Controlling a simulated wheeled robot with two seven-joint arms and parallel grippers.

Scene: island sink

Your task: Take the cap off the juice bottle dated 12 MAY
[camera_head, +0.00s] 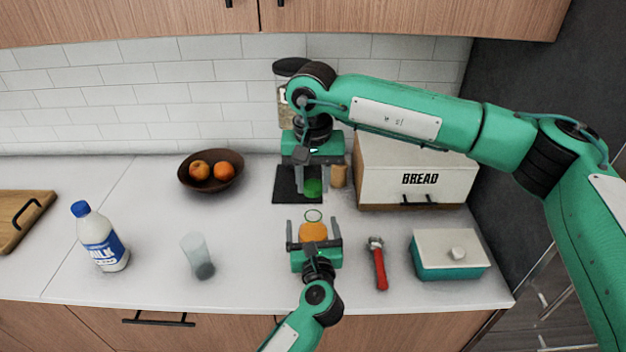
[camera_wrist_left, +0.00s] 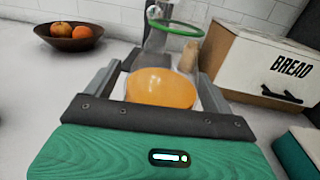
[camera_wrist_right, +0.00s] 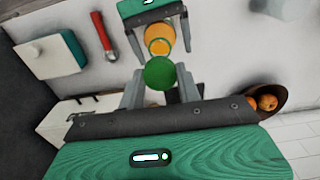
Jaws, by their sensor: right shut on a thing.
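A bottle of orange juice (camera_head: 313,233) with a clear neck and a green ring at its mouth stands low in the middle of the counter. It also shows in the left wrist view (camera_wrist_left: 160,88). My left gripper (camera_head: 314,236) has its fingers on both sides of the bottle, with small gaps showing. My right gripper (camera_head: 314,180) is shut on a green cap (camera_head: 313,187), held apart from the bottle's mouth. The cap also shows in the right wrist view (camera_wrist_right: 159,73). No date can be read on the bottle.
A black pad (camera_head: 285,190) and a bread box (camera_head: 415,175) are behind. A red-handled tool (camera_head: 379,265) and a teal lidded box (camera_head: 450,265) lie right. A glass (camera_head: 198,258), milk bottle (camera_head: 100,240) and fruit bowl (camera_head: 211,181) stand left. Counter between them is clear.

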